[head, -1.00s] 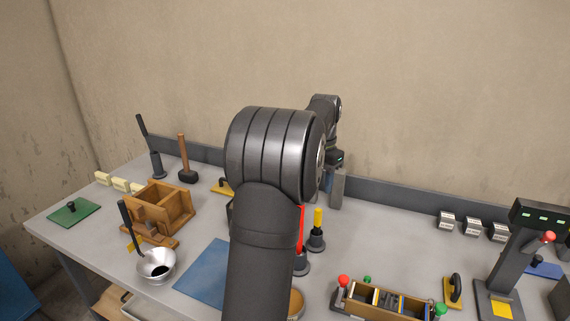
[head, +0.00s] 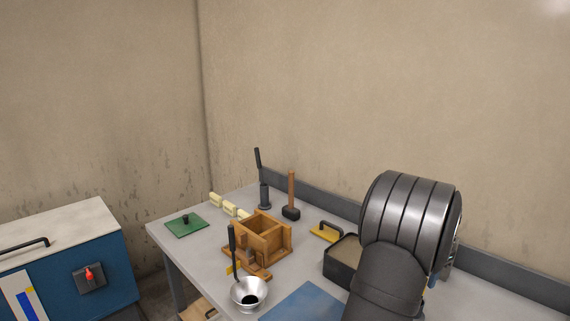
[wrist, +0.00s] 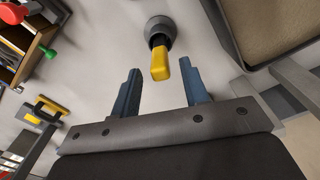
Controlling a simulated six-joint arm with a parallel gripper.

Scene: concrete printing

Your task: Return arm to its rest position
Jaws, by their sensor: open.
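My gripper (wrist: 161,84) is open in the wrist view, its two blue-grey fingers wide apart with nothing held between them. A yellow-handled tool (wrist: 160,68) in a round grey holder (wrist: 152,27) shows just past the fingertips, apart from both fingers. In the head view my arm rises at the right, and its bulk hides the gripper.
The grey bench holds a wooden mould (head: 262,240), a steel bowl (head: 248,294), a mallet (head: 291,197), a green plate (head: 187,225), a dark-rimmed tray (head: 342,262) and a blue mat (head: 303,303). A blue cabinet (head: 65,270) stands left.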

